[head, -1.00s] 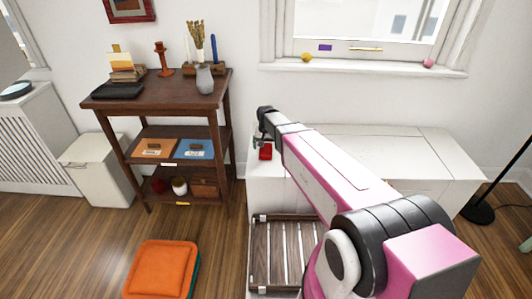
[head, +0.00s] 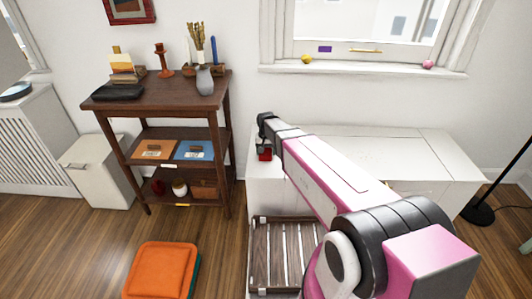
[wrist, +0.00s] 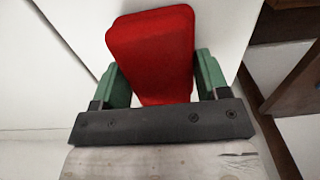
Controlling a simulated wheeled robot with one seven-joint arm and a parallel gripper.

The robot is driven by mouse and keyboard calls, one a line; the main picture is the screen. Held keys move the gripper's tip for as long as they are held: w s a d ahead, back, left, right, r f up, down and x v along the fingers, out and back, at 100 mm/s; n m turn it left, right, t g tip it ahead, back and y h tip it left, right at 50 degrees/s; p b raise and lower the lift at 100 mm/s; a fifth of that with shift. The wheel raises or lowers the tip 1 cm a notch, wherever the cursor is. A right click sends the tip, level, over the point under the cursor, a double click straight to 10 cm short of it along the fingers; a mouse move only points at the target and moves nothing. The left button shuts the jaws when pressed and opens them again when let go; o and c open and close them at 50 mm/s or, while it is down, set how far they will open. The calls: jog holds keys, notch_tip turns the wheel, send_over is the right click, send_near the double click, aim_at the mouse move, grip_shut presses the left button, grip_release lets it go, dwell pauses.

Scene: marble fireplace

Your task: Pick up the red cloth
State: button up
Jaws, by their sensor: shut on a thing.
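The red cloth (wrist: 152,50) is a small, thick, folded pad. In the wrist view it sits between the two green fingers of my gripper (wrist: 158,82), which is shut on it. In the head view the cloth (head: 264,154) shows as a small red patch just below my gripper (head: 262,145), at the left end of the white cabinet top. My arm hides part of the cloth and cabinet there. I cannot tell whether the cloth still touches the white surface.
The white cabinet (head: 420,150) stands under the window. A dark wooden shelf (head: 160,93) with books, a vase and candlesticks stands to its left.

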aim_at(266, 150)
jog(key=shift+r, duration=0.65)
notch_tip(266, 150, up, 3)
jog(key=shift+f, duration=0.1)
jog(key=s+a+r, duration=0.6)
jog(key=s, duration=0.4)
jog(key=shift+r, duration=0.4)
